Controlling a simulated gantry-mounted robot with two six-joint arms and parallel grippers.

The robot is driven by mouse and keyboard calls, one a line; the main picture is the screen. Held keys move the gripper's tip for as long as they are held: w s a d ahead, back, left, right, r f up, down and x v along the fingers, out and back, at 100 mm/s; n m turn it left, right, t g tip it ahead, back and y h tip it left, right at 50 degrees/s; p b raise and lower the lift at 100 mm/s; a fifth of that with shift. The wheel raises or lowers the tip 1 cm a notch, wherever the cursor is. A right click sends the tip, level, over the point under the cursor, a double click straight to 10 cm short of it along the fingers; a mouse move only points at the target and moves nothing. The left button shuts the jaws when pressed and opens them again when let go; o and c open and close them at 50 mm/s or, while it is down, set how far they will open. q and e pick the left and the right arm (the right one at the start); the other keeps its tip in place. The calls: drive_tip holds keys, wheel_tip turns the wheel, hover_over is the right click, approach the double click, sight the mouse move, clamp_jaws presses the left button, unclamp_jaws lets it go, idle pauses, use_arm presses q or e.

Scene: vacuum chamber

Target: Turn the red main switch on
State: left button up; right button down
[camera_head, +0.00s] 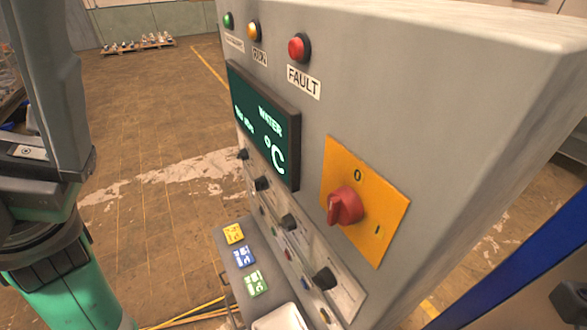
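The red main switch (346,206) is a rotary knob on a yellow plate (366,242), mounted on the side of a grey control cabinet (430,110). The plate carries a "0" above the knob and an "I" to its lower right. The knob's grip stands roughly upright on the tilted plate and does not point at the "I". Nothing touches the switch. Neither of my grippers shows in the head view.
A dark display (265,125) and green, yellow and red FAULT (299,46) lamps sit left of and above the switch. Black knobs (324,279) line the panel below. A shelf with coloured tags (233,233) juts out. A blue post (535,250) stands at right.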

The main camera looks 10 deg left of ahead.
use_arm(q)
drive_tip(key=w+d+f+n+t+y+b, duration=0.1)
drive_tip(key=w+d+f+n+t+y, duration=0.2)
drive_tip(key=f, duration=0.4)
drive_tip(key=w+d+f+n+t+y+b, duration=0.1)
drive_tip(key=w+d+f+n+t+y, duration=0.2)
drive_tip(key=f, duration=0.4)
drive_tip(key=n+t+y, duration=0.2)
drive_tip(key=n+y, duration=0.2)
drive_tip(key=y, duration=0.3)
approach(331, 209)
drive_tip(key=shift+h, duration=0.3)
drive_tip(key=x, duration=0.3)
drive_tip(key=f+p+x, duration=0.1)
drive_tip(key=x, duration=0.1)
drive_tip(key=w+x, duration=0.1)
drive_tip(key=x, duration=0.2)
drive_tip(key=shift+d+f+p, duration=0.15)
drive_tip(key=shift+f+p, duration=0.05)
drive_tip(key=shift+p, duration=0.15)
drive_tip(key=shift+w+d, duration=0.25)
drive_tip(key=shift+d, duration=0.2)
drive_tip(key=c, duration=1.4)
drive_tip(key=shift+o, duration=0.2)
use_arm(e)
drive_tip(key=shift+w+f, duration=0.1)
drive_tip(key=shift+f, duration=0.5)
